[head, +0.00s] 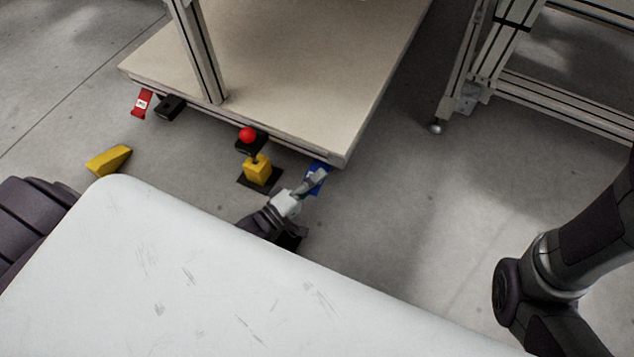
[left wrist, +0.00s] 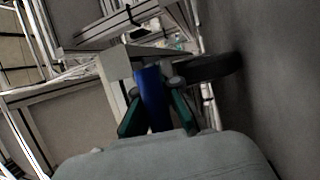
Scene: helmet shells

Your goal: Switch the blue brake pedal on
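The blue brake pedal (head: 314,185) sticks out low at the near right corner of the cart, close to the floor. In the left wrist view the pedal (left wrist: 153,98) stands in line with the gap between the fingers. My left gripper (head: 317,178) reaches down over the pedal and hides part of it. In the left wrist view its green fingers (left wrist: 157,102) stand apart, one on each side of the blue pedal; whether they touch it I cannot tell. My right gripper is out of view; only part of that arm shows.
The cart's beige deck (head: 300,70) is above the pedal. A red pedal (head: 142,103) is at its left end. A yellow wedge (head: 108,160) lies on the floor. A metal frame (head: 560,95) stands right.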

